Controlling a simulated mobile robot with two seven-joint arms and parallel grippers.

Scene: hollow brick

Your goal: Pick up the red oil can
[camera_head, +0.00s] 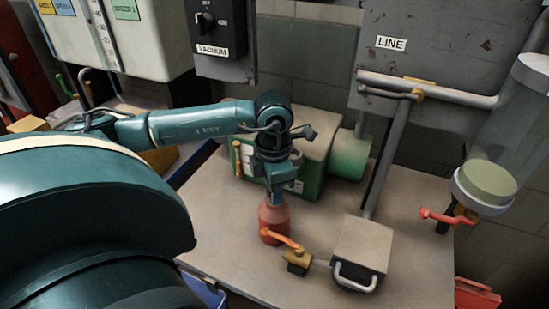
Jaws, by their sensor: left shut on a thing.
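The red oil can (273,220) stands upright on the workbench, in front of a green machine. My left arm reaches in from the left and my left gripper (276,197) points down onto the top of the can. The gripper is shut on the can's upper part, and the fingers are small and partly hidden against it. I cannot tell whether the can's base touches the bench. My right gripper is not in view.
A brass valve with an orange lever (283,239) sits close in front of the can. A grey box with a handle (361,250) is to the right. The green machine (312,160) stands behind.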

